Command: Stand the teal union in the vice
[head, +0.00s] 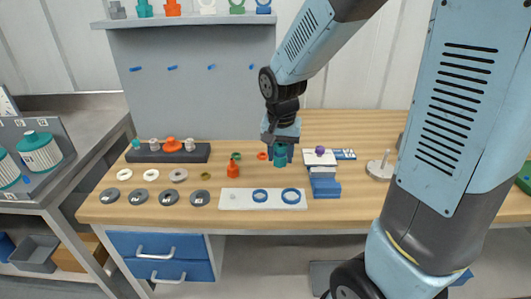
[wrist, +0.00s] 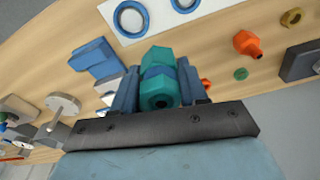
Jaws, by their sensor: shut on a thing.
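The teal union (head: 280,158) is held in my gripper (head: 281,154), above the wooden bench. In the wrist view the union (wrist: 158,90) is a hexagonal teal fitting with a blue band around its middle, between the two blue-grey fingers of my gripper (wrist: 158,82). The fingers are shut on it. A blue stepped block (head: 325,187), which may be the vice, stands on the bench to the right of the gripper; it also shows in the wrist view (wrist: 95,60). Its jaws cannot be made out clearly. The union is apart from this block.
A white plate (head: 232,199) with two blue rings lies in front of the gripper. An orange fitting (head: 233,170) stands left of it, with several grey and white discs beyond. A dark rack (head: 146,156) holds fittings. A grey disc with a post (head: 379,171) stands right.

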